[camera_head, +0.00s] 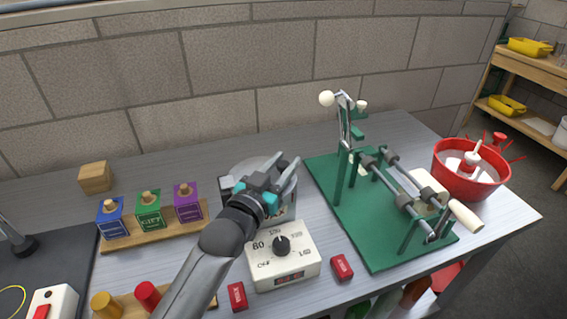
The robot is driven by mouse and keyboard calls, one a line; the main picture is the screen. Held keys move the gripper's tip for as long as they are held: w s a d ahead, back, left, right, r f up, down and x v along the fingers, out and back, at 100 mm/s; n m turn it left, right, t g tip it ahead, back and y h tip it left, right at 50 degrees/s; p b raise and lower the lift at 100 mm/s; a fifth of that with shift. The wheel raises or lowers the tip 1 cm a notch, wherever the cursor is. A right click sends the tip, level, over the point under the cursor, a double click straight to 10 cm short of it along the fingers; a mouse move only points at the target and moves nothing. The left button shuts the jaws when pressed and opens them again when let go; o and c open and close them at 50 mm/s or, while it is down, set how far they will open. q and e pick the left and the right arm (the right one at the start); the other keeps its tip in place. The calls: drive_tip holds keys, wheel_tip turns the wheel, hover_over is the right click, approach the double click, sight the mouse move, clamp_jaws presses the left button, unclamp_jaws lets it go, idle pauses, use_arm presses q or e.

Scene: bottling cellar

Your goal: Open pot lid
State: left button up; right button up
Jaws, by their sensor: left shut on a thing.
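A grey round pot lid (247,166) shows behind my left gripper at the middle of the table. The pot under it (287,212) is mostly covered by my gripper and arm, just behind a white box with a black dial (295,262). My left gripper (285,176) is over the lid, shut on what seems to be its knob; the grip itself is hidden. I cannot tell whether the lid sits on the pot or is raised. My right gripper is not in view.
Blue, green and purple blocks (148,212) stand on a wooden rack at left. Two small red blocks (341,267) lie near the white box. A green-based stand with rods (380,250) fills the right, beside a red bowl (453,186). A wall closes the back.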

use_arm(q)
clamp_jaws()
idle(0.7)
drive_tip(key=shift+r, duration=0.1)
